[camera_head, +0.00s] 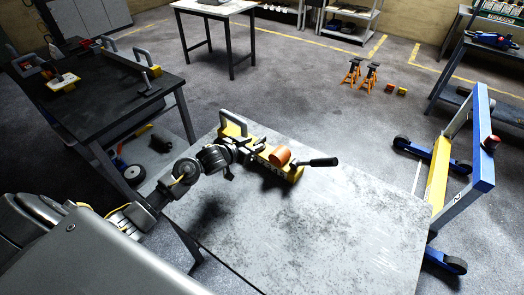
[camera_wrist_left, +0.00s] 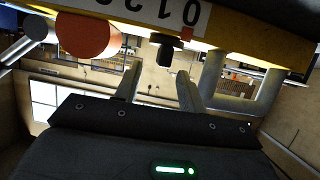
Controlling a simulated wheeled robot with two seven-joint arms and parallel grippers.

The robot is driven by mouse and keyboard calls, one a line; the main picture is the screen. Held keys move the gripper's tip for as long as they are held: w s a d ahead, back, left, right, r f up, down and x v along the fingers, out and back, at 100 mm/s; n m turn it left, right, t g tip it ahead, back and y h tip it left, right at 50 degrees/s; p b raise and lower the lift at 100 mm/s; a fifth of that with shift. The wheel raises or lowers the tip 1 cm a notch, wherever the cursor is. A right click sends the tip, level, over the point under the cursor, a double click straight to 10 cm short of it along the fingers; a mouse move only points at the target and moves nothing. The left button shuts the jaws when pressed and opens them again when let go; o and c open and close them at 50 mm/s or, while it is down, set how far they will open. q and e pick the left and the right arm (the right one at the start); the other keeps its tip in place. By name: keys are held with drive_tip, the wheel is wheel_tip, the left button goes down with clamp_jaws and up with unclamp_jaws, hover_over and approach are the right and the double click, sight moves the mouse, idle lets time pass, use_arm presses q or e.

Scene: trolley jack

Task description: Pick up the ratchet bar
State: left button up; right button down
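The bar with a black handle (camera_head: 319,162), which I take for the ratchet bar, sticks out to the right of a yellow tool holder (camera_head: 290,175) on the grey table. An orange round part (camera_head: 281,156) sits beside it; the wrist view also shows this orange part (camera_wrist_left: 86,36). My left gripper (camera_head: 256,148) is at the holder, left of the orange part and apart from the black handle. In the wrist view its two fingers (camera_wrist_left: 158,82) are spread, with a small dark peg (camera_wrist_left: 166,52) of the holder beyond the gap. My right gripper is not in view.
The holder has a grey carry handle (camera_head: 234,123) at its left end. The grey table (camera_head: 330,230) is bare in front and right. A dark workbench (camera_head: 115,90) stands left, a blue and yellow frame (camera_head: 460,155) right. Orange jack stands (camera_head: 368,76) are on the floor behind.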

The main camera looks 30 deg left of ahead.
sight(261, 139)
use_arm(q)
drive_tip(key=shift+w, duration=0.3)
drive_tip(key=p+x, duration=0.1)
drive_tip(key=x, duration=0.3)
drive_tip(key=shift+w+f, duration=0.1)
drive_tip(key=shift+w, duration=0.15)
clamp_jaws()
idle(1.0)
drive_tip(key=shift+w+a, duration=0.1)
